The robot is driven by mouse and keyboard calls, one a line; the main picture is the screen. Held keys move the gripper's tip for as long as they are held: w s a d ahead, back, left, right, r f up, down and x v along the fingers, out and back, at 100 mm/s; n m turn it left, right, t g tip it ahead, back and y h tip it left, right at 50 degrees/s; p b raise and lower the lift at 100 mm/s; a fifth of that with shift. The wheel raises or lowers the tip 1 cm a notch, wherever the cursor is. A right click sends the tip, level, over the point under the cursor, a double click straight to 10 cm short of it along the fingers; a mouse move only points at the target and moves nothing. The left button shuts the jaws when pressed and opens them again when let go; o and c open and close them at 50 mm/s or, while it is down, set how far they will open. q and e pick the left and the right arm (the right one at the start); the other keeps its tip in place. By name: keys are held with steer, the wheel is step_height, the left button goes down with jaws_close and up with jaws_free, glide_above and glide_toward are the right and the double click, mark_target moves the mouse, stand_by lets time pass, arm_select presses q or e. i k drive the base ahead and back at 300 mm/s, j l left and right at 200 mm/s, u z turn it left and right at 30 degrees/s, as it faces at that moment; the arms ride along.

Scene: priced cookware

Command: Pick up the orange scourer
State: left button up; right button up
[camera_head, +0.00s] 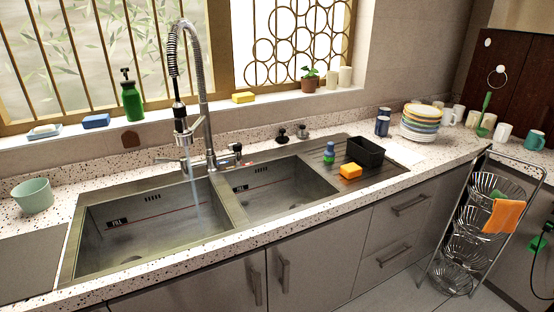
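An orange scourer (350,171) lies on the ribbed metal drainboard (326,156) at the right end of the sink. It sits just in front of a black rectangular tub (366,152), seemingly close to it. A small blue-green bottle (329,153) stands to its left. Neither of my grippers is in view.
The double sink (150,222) has a tall spring tap (205,110) with water running into the left basin. A yellow sponge (243,97) and a blue sponge (96,121) lie on the sill. Stacked plates (422,122) stand right. A wire rack (468,235) holds an orange cloth (504,217).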

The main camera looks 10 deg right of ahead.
mark_target(351, 171)
steer(key=i+l, duration=0.15)
steer(key=l, duration=0.25)
steer(key=i+l+u, duration=0.1)
steer(key=l, duration=0.3)
steer(key=i+l+u, duration=0.1)
steer(key=l, duration=0.3)
steer(key=i+l, duration=0.15)
steer(key=l, duration=0.25)
